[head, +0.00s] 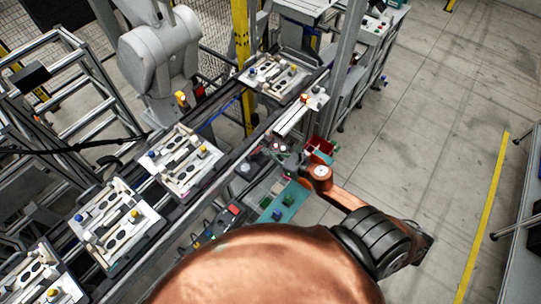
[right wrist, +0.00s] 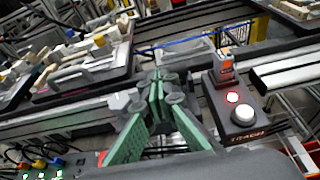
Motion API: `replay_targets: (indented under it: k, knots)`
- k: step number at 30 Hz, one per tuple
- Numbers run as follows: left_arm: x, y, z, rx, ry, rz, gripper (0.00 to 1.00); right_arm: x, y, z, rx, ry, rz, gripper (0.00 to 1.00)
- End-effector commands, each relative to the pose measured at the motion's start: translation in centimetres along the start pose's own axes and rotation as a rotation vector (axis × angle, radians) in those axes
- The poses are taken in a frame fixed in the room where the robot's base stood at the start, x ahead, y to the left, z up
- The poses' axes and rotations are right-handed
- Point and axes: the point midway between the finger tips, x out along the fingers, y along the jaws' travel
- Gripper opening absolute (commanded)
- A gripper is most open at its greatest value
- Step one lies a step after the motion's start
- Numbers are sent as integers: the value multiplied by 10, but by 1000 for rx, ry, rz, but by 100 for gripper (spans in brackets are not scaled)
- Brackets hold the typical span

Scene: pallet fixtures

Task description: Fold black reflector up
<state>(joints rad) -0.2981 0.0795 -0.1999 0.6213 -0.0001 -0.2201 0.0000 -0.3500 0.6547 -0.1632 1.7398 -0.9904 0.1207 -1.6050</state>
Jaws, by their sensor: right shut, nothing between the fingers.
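My right gripper (head: 284,158) reaches in from the right to the near edge of the conveyor. In the right wrist view its green fingers (right wrist: 158,82) come together at the tips, with nothing between them. A dark box (right wrist: 236,108) with a lit red button and a white knob stands just right of the fingers. An orange-topped part (right wrist: 225,66) rises at the box's far end. I cannot make out a black reflector for certain in either view. My left gripper is not in view.
The conveyor carries several pallets with fixtures; one pallet (head: 180,160) lies left of the gripper and another (head: 280,74) farther back. A pale rail (head: 291,119) lies beyond the gripper. A red bin (head: 320,147) is close to my right wrist. Open floor (head: 420,120) lies right.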

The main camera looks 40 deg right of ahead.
Motion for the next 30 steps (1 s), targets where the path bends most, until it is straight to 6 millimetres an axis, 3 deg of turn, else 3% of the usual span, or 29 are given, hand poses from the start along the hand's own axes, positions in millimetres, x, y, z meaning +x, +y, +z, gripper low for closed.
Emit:
replay_targets:
  k: [6, 13, 30]
  knots:
    - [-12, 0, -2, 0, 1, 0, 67, 14, 0, 23, -4, -2, 1, 0]
    - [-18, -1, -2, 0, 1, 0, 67, 28, 0, 37, -3, -1, 1, 0]
    - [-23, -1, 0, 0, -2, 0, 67, 47, 0, 48, 0, -1, 1, 0]
